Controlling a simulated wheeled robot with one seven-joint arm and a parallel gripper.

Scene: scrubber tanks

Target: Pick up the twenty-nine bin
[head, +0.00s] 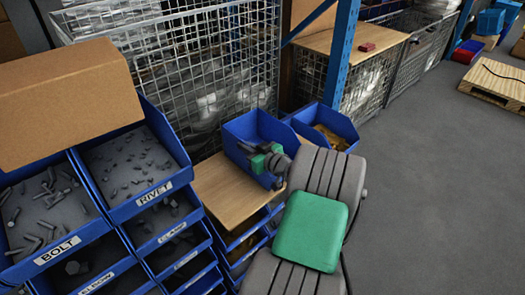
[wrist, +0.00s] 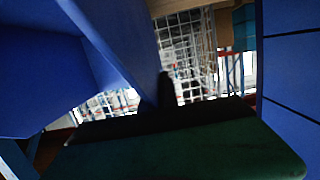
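A blue open-top bin (head: 240,131) stands on a wooden shelf board at the middle of the head view. A second blue bin (head: 346,128) with brown contents is to its right. I can read no twenty-nine label on either. My gripper (head: 262,161) is at the near side of the first bin, overlapping its front in the picture. In the dark wrist view, a blue panel (wrist: 105,45) runs down close to a black finger (wrist: 167,88). Whether the finger touches it, and whether my gripper is open or shut, I cannot tell.
Blue bins labelled BOLT (head: 57,250) and RIVET (head: 155,194) stand at the left, with a cardboard box (head: 62,100) above. Wire cages (head: 200,60) and a blue post (head: 341,50) are behind. The grey floor (head: 440,190) at the right is clear; a pallet (head: 497,80) lies farther back.

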